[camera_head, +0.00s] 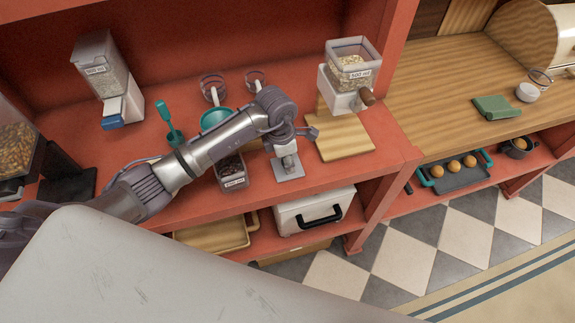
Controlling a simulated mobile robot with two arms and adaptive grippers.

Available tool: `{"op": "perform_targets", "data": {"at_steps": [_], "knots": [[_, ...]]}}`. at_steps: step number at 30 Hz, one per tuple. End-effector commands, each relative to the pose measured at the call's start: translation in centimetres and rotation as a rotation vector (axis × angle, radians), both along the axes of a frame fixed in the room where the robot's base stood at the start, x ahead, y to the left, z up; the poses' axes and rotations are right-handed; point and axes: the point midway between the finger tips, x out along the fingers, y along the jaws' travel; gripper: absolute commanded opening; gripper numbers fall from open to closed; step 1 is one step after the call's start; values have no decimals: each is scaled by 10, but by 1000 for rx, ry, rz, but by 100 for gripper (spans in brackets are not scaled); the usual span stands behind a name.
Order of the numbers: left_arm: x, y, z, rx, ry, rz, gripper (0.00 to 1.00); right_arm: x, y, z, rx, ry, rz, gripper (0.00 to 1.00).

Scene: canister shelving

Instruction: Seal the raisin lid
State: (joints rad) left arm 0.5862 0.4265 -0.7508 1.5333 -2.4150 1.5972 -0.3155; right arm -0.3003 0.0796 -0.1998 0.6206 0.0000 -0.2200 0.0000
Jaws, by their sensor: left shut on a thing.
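The raisin canister (232,175) is a clear box with dark contents and a label. It stands near the shelf's front edge, and my left arm hides its upper part. Right of it is the raisin lid (289,174), a grey square plate with a pale upright grip part. My left gripper (288,142) points down over the lid and is shut on its upper part. The fingertips are small and partly hidden. The lid is apart from the canister; I cannot tell whether it touches the shelf. My right gripper is not in view.
A cutting board (345,136) lies just right of the lid, with a 500 ml dispenser (350,75) behind. A teal bowl (215,118), glass jars (212,86) and a teal scoop (168,120) stand behind or left of my arm. Another dispenser (105,80) is at the back left.

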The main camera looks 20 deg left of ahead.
Motion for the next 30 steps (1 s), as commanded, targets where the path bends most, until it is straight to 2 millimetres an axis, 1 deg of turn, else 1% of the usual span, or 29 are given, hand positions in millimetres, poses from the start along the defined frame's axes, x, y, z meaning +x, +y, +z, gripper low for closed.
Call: {"op": "perform_targets", "data": {"at_steps": [14, 30], "knots": [[0, 0, 2, 1, -1, 0, 0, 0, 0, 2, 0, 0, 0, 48], [0, 0, 34, 1, -1, 0, 0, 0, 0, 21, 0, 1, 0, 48]]}}
